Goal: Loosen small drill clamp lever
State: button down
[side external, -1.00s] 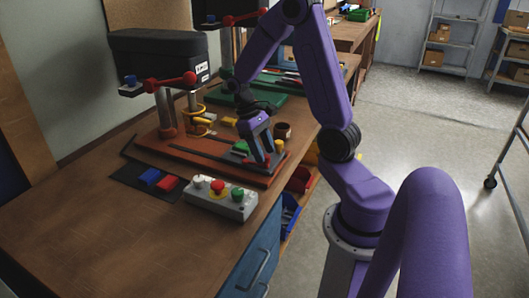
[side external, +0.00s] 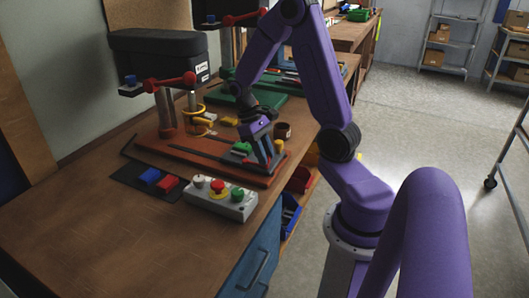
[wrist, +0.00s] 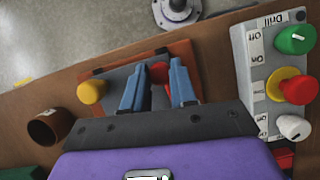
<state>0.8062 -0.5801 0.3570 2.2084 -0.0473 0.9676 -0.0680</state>
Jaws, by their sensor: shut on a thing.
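The small drill (side external: 165,100) stands on a red base plate (side external: 165,153), with a black head and red handles. The clamp sits at the right end of this plate. Its red lever knob (wrist: 160,71) shows between my blue fingers in the wrist view. My gripper (side external: 270,164) reaches down onto the clamp and is shut on the red lever; the wrist view shows the gripper (wrist: 161,78) too. A yellow knob (wrist: 91,92) sits beside the fingers on the clamp. The fingers hide much of the lever in the side view.
A grey control box (side external: 220,197) with red, green and white knobs stands close in front; it also shows at right in the wrist view (wrist: 262,88). A brown cup (side external: 283,130) stands behind the clamp. Red and blue blocks lie on a black mat (side external: 130,180). The left tabletop is clear.

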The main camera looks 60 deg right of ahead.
jog(key=a+m, duration=0.1)
jog(key=m+y, duration=0.1)
jog(key=m, duration=0.1)
jog(key=shift+a, duration=0.4)
jog(key=shift+w+a+m+t+y, duration=0.25)
jog(key=shift+a+m+t+y, duration=0.25)
jog(key=shift+m, duration=0.7)
jog(key=shift+w+a+m+t+y, duration=0.25)
jog(key=shift+a+m, duration=0.3)
jog(key=shift+m, duration=0.65)
jog(key=c, duration=0.9)
grip_release()
jog(key=v, duration=1.7)
jog(key=shift+r, duration=0.2)
